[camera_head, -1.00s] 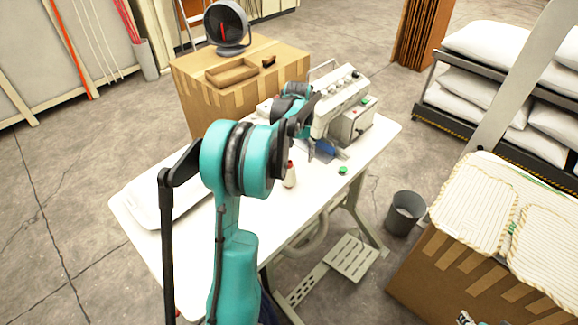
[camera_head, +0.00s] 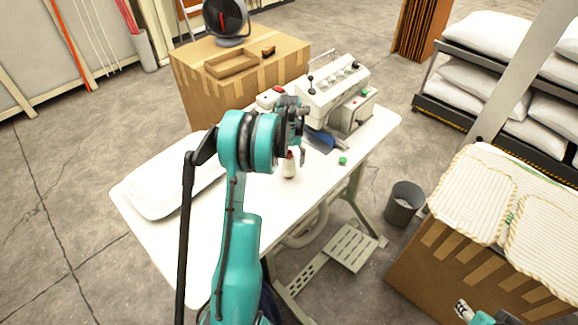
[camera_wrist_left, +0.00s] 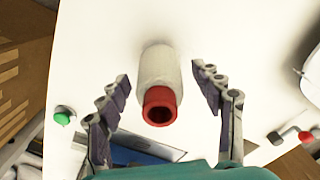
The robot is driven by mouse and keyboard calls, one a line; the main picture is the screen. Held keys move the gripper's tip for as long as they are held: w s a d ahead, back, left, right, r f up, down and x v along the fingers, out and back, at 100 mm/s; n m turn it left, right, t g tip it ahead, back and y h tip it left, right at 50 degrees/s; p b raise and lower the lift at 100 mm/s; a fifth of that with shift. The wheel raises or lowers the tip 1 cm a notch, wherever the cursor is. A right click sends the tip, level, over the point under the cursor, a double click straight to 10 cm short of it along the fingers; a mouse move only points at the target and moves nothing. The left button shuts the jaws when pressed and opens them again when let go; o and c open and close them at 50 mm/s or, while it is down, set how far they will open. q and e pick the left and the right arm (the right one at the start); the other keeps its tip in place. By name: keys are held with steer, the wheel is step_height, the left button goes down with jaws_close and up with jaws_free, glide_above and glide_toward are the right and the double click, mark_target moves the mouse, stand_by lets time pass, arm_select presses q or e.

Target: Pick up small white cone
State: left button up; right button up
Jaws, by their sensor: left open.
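The small white cone (camera_head: 289,169) with a red top stands on the white sewing table (camera_head: 222,220). In the left wrist view the cone (camera_wrist_left: 158,82) lies between the two fingers, its red end toward the palm. My left gripper (camera_head: 299,152) is at the cone's top in the head view. In the left wrist view my left gripper (camera_wrist_left: 161,88) is open, with a gap on both sides of the cone and no visible contact. A bit of my right arm's end (camera_head: 466,310) shows at the bottom right edge; its jaws are not clear.
A sewing machine (camera_head: 328,97) stands behind the cone. A green button (camera_head: 342,160) lies to its right, and a white tray (camera_head: 158,192) to the left. A cardboard box (camera_head: 205,112) is behind the table, and a grey bin (camera_head: 404,205) is on the floor at right.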

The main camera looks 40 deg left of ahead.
arm_select(q)
steer(key=c, duration=1.4)
steer(key=shift+o, duration=0.2)
steer(key=shift+r, duration=0.15)
